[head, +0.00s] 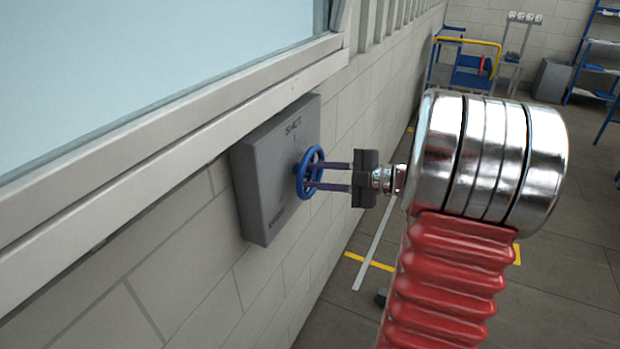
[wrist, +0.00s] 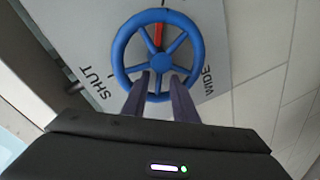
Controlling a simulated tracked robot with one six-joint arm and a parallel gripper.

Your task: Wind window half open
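A blue spoked handwheel (head: 309,173) is mounted on a grey box (head: 270,150) on the wall, below the window (head: 150,75). In the wrist view the wheel (wrist: 157,57) is face-on, with a red mark (wrist: 158,34) near its top. The word SHUT (wrist: 90,83) is at the lower left and WIDE (wrist: 207,82) at the lower right. My gripper (head: 316,175) points at the wheel, its two dark fingers apart. In the wrist view the fingertips (wrist: 163,76) reach the wheel's lower part, either side of a spoke. Whether they touch it is unclear.
The block wall (head: 200,260) runs along the left, with the window sill (head: 180,125) jutting out above the box. A blue trolley (head: 472,72) and a grey bin (head: 552,80) stand at the far end. The floor at the right is mostly clear.

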